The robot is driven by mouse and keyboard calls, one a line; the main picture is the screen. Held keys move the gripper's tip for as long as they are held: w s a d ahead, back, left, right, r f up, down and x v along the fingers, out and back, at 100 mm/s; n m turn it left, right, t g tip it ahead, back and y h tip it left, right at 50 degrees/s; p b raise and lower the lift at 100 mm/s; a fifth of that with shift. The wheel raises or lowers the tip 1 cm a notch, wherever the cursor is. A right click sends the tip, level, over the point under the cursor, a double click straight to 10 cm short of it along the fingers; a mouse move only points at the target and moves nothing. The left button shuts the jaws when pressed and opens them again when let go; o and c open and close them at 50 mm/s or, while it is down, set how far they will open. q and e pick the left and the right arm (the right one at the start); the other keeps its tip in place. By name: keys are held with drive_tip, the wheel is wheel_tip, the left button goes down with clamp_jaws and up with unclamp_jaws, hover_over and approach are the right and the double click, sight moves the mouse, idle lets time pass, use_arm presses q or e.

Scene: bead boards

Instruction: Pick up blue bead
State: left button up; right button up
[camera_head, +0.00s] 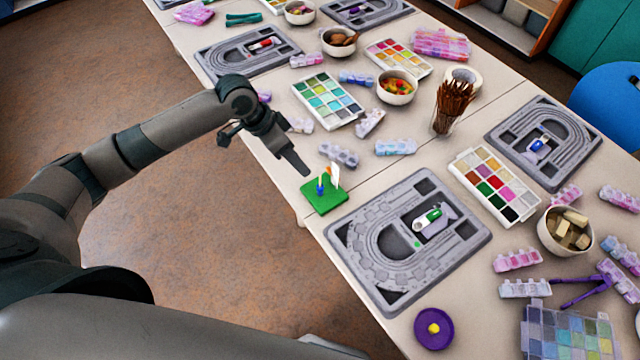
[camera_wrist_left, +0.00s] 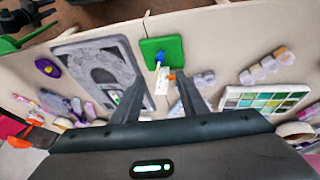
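The blue bead (camera_head: 320,187) is on a small green board (camera_head: 328,203) at the table's near left edge. The bead also shows in the left wrist view (camera_wrist_left: 159,57), on the green board (camera_wrist_left: 174,44) there. An upright white piece (camera_head: 336,176) and a small orange part are beside the bead. My left gripper (camera_head: 299,164) is above and just behind the board in the head view, apart from the bead. In the left wrist view its two fingers (camera_wrist_left: 160,84) are spread with nothing held between them. Dark shapes at that view's top left may be my right arm, unclear.
A grey track tray (camera_head: 358,268) lies right of the green board. Bead boxes (camera_head: 338,155) and a paint palette (camera_head: 328,100) lie behind it. A pencil cup (camera_head: 452,108) stands farther back. A purple disc (camera_head: 433,328) is at the front. Floor lies left of the table edge.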

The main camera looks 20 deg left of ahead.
use_arm(q)
drive_tip(key=p, duration=0.2)
hover_over(319, 185)
drive_tip(key=a, duration=0.3)
drive_tip(key=f, duration=0.4)
drive_tip(key=s+f, duration=0.1)
drive_tip(key=shift+d+f, duration=0.15)
drive_tip(key=shift+f, duration=0.25)
drive_tip(key=shift+w+d+f+p, duration=0.15)
drive_tip(key=shift+d+f+p, duration=0.2)
drive_tip(key=shift+f+p, duration=0.3)
drive_tip(key=shift+p+x, duration=0.45)
drive_tip(key=shift+x, duration=0.65)
drive_tip(key=shift+w+d+f, duration=0.1)
drive_tip(key=shift+d+f, duration=0.1)
drive_tip(key=shift+f, duration=0.5)
clamp_jaws()
